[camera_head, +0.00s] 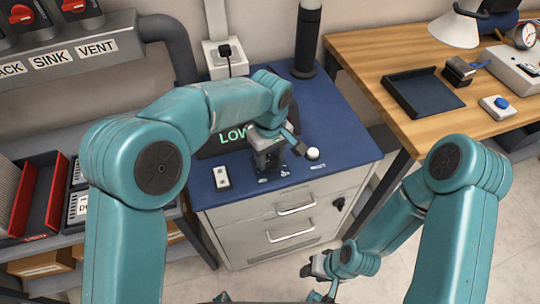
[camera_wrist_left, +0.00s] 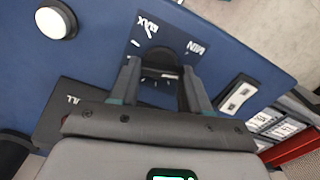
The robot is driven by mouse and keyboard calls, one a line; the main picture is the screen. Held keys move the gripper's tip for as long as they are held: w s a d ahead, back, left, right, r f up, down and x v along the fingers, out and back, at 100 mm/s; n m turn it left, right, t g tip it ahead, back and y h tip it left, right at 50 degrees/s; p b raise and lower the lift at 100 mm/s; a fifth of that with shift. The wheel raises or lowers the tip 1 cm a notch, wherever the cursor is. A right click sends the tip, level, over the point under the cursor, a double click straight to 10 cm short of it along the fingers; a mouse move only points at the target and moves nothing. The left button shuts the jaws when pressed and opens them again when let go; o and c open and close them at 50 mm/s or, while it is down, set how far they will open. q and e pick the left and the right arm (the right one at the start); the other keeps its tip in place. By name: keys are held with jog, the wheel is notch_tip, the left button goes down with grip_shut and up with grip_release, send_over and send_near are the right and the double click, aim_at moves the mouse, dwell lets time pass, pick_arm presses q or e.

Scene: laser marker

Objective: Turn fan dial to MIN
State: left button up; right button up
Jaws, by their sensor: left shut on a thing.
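The fan dial (camera_wrist_left: 160,72) is a dark round knob on a dark blue plate (camera_wrist_left: 190,62) with MAX and MIN lettering, in the left wrist view. MAX reads near the plate's top left and MIN near its right. My left gripper (camera_wrist_left: 158,82) has a finger on each side of the dial and is shut on it. In the head view, my left gripper (camera_head: 270,165) reaches down onto the blue cabinet top (camera_head: 345,135) and hides the dial. The dial's pointer direction is unclear. My right gripper (camera_head: 318,266) hangs low in front of the cabinet, away from the dial; its jaw opening is unclear.
A wooden desk (camera_head: 380,60) with a black tray (camera_head: 422,93) stands at the right.

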aim_at(270, 160)
pick_arm(q)
jog(key=n, duration=0.5)
jog(key=shift+n+b, duration=0.35)
jog(key=shift+n, duration=0.05)
dwell(0.3)
jog(key=o, duration=1.1)
jog(key=shift+c, duration=0.2)
jog(key=shift+r, duration=0.1)
notch_tip(270, 160, up, 16)
jog(key=p, duration=0.2)
jog(key=shift+p, duration=0.35)
